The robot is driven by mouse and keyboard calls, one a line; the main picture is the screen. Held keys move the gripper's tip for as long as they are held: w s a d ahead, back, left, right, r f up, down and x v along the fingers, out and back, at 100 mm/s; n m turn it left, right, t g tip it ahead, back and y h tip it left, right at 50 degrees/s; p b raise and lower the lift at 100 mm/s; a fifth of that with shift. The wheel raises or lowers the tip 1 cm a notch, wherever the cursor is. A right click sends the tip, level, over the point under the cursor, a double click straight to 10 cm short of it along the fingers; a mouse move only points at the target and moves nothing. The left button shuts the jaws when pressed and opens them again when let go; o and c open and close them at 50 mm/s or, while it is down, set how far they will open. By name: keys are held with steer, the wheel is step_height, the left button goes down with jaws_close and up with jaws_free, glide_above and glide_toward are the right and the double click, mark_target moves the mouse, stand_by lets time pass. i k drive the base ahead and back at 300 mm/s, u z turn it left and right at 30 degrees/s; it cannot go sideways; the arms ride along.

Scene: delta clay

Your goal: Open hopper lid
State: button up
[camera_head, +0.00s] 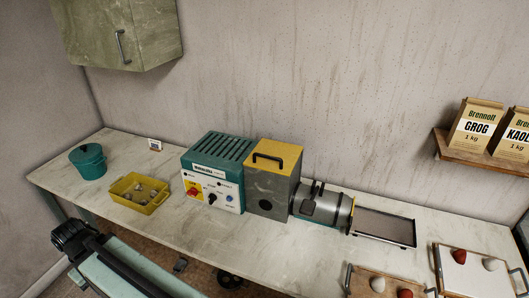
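The hopper (267,196) is a dark grey box with a round dark hole low on its front. Its yellow lid (285,152) lies flat on top and looks shut. A black bar handle (267,159) stands on the lid. My arm is at the lower left, in front of the table, well apart from the hopper. The dark end of my arm (72,237) shows there, but I cannot make out gripper fingers or whether they hold anything.
A teal control box (213,196) stands left of the hopper; a metal barrel (328,205) and tray (385,226) lie to its right. A yellow bin (138,194) and teal pot (88,162) stand at the left. A wall cabinet (119,35) hangs above. Bare table shows in front of the hopper.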

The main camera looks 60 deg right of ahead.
mark_target(275, 150)
steer(key=z, duration=0.05)
steer(key=i, duration=1)
steer(key=u, duration=0.05)
